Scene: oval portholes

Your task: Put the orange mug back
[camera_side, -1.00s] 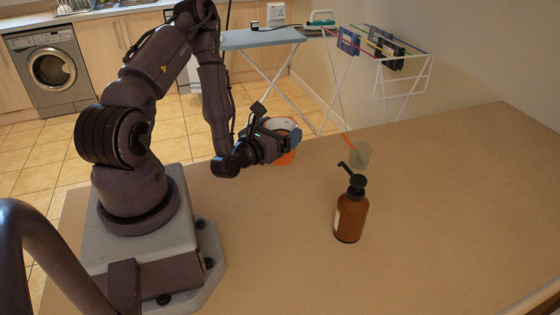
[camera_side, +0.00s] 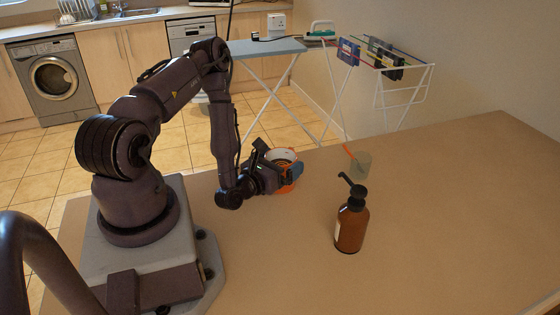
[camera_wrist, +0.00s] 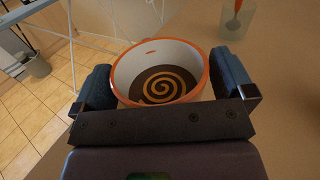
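The orange mug (camera_side: 286,188) is near the back edge of the table in the side view, partly hidden by my gripper. In the wrist view the mug (camera_wrist: 204,86) shows an orange rim, a white inner wall and a dark bottom with a yellow spiral. My gripper (camera_side: 280,172) has its two fingers on opposite sides of the mug, close against its wall; it also shows in the wrist view (camera_wrist: 165,88). The mug looks upright. I cannot tell whether its base touches the table.
A brown pump bottle (camera_side: 350,228) stands on the table right of the mug. A translucent cup (camera_side: 362,163) with an orange stick stands behind the bottle; it also shows in the wrist view (camera_wrist: 236,20). The table's right side (camera_side: 470,190) is clear.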

